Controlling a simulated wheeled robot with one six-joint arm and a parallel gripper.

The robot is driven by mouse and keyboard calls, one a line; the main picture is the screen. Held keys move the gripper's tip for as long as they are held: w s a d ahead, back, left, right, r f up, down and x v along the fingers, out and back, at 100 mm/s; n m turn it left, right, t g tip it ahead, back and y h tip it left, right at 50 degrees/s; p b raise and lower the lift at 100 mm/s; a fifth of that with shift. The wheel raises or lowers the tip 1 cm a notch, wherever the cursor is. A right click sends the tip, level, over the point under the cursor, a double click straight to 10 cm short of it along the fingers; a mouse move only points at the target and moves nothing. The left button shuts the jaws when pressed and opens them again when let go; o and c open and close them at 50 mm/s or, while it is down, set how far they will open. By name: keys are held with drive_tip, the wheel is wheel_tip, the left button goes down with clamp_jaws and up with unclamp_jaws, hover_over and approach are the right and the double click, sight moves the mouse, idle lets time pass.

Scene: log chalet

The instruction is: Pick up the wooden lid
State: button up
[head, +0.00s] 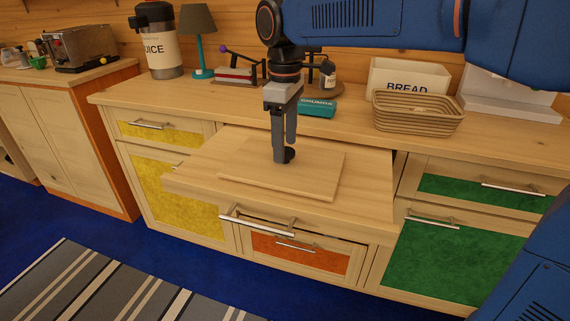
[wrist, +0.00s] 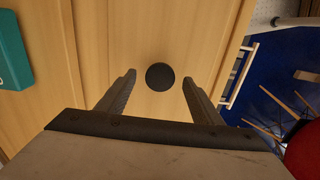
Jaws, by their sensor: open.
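The wooden lid (head: 312,174) is a flat, light board with a dark round knob. It lies on top of the pulled-out middle drawer (head: 201,179). In the wrist view the lid (wrist: 150,35) fills the middle, and its black knob (wrist: 160,76) shows between my fingers. My gripper (head: 284,154) points down over the lid in the head view, with its fingertips close to the knob. In the wrist view my gripper (wrist: 158,82) is open, one finger on each side of the knob. I cannot tell whether the fingers touch it.
On the counter behind stand a teal box (head: 317,107), a wicker basket (head: 418,112), a bread box (head: 407,77), a lamp (head: 199,40) and a juice dispenser (head: 160,42). A toaster (head: 82,47) is on the left cabinet. Blue carpet (head: 40,222) lies in front.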

drive_tip(key=shift+f, duration=0.6)
clamp_jaws()
